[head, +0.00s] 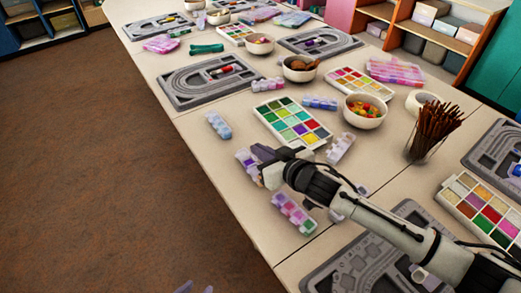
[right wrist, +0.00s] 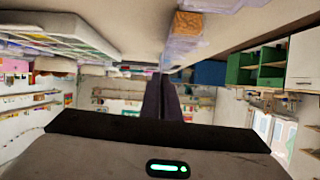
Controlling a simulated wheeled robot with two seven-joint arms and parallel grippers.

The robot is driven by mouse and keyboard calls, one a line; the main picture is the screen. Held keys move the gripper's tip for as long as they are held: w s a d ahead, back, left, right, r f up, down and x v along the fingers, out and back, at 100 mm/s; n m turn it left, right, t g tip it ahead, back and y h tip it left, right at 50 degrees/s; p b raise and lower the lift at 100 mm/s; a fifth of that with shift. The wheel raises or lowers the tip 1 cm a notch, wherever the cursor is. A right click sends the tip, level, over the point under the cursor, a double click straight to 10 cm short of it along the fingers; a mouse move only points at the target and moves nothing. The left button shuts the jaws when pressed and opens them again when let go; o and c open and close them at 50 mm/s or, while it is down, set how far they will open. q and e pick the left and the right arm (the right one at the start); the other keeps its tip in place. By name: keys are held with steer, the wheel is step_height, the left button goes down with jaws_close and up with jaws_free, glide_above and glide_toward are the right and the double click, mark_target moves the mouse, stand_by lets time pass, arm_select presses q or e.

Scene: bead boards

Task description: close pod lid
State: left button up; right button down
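Several small bead pods with clear lids lie near the table's front edge. One pod with purple beads (head: 246,160) is right beside my right gripper (head: 262,155), whose fingers partly cover it. Another pod with pink and green beads (head: 294,213) lies nearer, and a blue one (head: 218,125) lies farther back. I cannot tell which lid stands open. In the right wrist view the right gripper's dark fingers (right wrist: 161,98) are together with nothing visible between them. Blurred pods (right wrist: 185,38) show above them. Only the tips of my left gripper (head: 196,288) show, apart and empty, over the floor.
A colour palette tray (head: 292,124) and another pod (head: 340,148) are close to the right gripper. Bowls of beads (head: 365,112), a cup of brown sticks (head: 432,132) and grey bead boards (head: 208,80) crowd the table. The brown floor (head: 100,150) at left is clear.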

steer(key=shift+a, duration=0.1)
steer(key=shift+s+a+n+t+h, duration=0.3)
steer(key=shift+s+a+n+t, duration=0.1)
steer(key=shift+n, duration=0.3)
steer(key=shift+s+a+f+n+h, duration=0.1)
steer(key=shift+s+a+n+h, duration=0.05)
steer(key=shift+a+n+h, duration=0.2)
steer(key=shift+s+a+f+n+t+h+b, duration=0.2)
steer(key=shift+a+n+t+h+b, duration=0.15)
steer(key=shift+n, duration=0.3)
steer(key=shift+s+a+f+n+t+h+b, duration=0.1)
steer(key=shift+s+n+t+h+b, duration=0.1)
steer(key=shift+n+t, duration=0.35)
steer(key=c, duration=2)
jaws_free()
